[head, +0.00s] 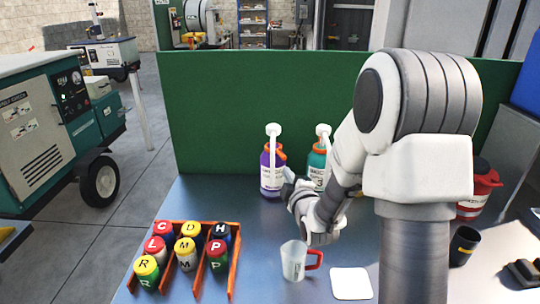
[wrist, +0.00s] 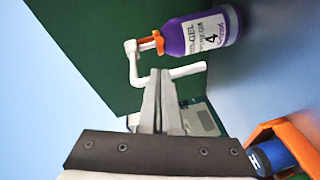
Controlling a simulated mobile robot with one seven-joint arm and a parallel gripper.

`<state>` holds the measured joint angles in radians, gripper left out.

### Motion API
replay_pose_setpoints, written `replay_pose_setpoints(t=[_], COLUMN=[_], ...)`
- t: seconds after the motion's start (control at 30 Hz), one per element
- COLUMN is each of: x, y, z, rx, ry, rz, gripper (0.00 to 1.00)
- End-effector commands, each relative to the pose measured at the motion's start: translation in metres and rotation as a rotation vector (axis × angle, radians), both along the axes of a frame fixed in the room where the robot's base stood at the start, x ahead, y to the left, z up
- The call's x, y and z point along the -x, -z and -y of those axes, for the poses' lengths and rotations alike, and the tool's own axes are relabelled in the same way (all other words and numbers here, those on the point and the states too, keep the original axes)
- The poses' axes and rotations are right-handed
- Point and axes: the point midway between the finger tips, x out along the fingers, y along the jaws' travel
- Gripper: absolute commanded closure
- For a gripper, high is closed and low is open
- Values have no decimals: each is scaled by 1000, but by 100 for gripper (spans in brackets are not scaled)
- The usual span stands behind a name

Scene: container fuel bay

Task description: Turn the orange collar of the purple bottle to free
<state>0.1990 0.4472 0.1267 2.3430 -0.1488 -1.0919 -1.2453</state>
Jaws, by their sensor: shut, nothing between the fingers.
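The purple bottle (head: 266,178) stands upright at the back of the table in the head view, with a white pump head (head: 273,129) and an orange collar (head: 279,150) at its neck. In the wrist view the purple bottle (wrist: 228,25) appears sideways at the top, with a label reading 4. Its orange collar (wrist: 152,42) is in clear sight there, and its bent white spout (wrist: 188,72) passes close to my fingertips. My gripper (wrist: 161,78) is shut and empty, in front of the bottle and apart from the collar. Whether it touches the spout I cannot tell.
A teal bottle (head: 316,160) with a similar pump stands just right, partly behind my arm. A green panel (head: 230,100) closes the back.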

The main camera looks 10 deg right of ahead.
Motion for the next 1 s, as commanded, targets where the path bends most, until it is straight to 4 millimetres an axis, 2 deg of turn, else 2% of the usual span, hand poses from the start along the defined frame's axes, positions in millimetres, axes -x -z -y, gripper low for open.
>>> replay_pose_setpoints(t=[0.27, 0.37, 0.7, 1.0], x=[-9, -19, -74, -100], y=[5, 6, 9, 12], z=[0, 0, -3, -5], rx=[43, 41, 40, 41], ry=[-8, -8, -6, -7], rz=[55, 55, 53, 54], gripper=[100, 100, 100, 100])
